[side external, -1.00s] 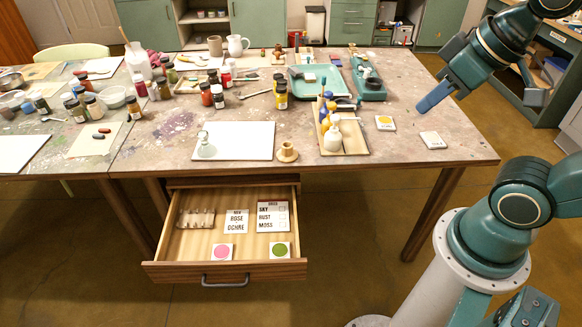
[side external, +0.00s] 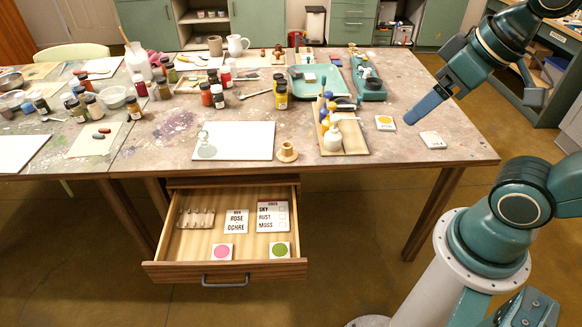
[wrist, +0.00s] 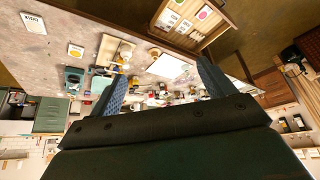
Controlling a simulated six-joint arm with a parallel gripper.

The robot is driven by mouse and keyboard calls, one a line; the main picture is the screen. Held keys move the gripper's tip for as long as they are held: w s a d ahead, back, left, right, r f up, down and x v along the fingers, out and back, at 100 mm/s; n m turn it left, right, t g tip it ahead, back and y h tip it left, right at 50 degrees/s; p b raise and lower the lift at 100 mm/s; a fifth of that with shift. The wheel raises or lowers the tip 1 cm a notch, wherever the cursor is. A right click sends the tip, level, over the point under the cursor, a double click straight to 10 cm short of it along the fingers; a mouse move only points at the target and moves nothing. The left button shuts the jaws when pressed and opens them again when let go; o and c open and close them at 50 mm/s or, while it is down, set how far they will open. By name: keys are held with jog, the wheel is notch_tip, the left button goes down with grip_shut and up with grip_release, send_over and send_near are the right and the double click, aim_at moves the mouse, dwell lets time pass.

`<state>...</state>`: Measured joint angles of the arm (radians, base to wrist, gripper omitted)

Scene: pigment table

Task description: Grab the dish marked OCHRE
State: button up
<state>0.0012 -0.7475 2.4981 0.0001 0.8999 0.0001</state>
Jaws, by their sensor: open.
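A square white dish with a yellow-ochre disc (side external: 385,122) lies on the right part of the table; it also shows in the wrist view (wrist: 76,50). No word can be read on it. A white square with small lettering (side external: 432,141) lies right of it, also in the wrist view (wrist: 32,20); I cannot read it surely. My gripper (side external: 412,117) is above the table's right end, near these two squares in the picture and apart from both. In the wrist view my gripper (wrist: 160,85) has its two fingers spread with nothing held between them.
The open drawer (side external: 224,270) holds pink (side external: 222,252) and green (side external: 280,250) squares, a card reading ROSE OCHRE (side external: 236,222) and a card listing SKY, RUST, MOSS (side external: 272,216). A wooden tray with bottles (side external: 352,146) stands left of the yellow square. Jars crowd the table's left.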

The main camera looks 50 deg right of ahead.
jog(key=w+d+r+m+g+h, duration=0.1)
jog(key=w+d+m, duration=0.2)
jog(key=w+d, duration=0.6)
jog(key=m+g, duration=0.3)
jog(key=m, duration=0.4)
send_over(386, 121)
jog(key=a, duration=0.1)
jog(key=shift+s+f, duration=0.15)
jog(key=shift+f, duration=7.6)
jog(key=shift+s+f, duration=0.15)
jog(key=shift+f, duration=7.6)
jog(key=shift+f, duration=0.1)
jog(key=shift+w+d+f, duration=0.15)
jog(key=shift+d+f, duration=0.05)
jog(key=shift+f, duration=1.05)
jog(key=shift+w+d+f, duration=0.1)
jog(key=shift+d+f, duration=0.05)
jog(key=shift+f, duration=1.05)
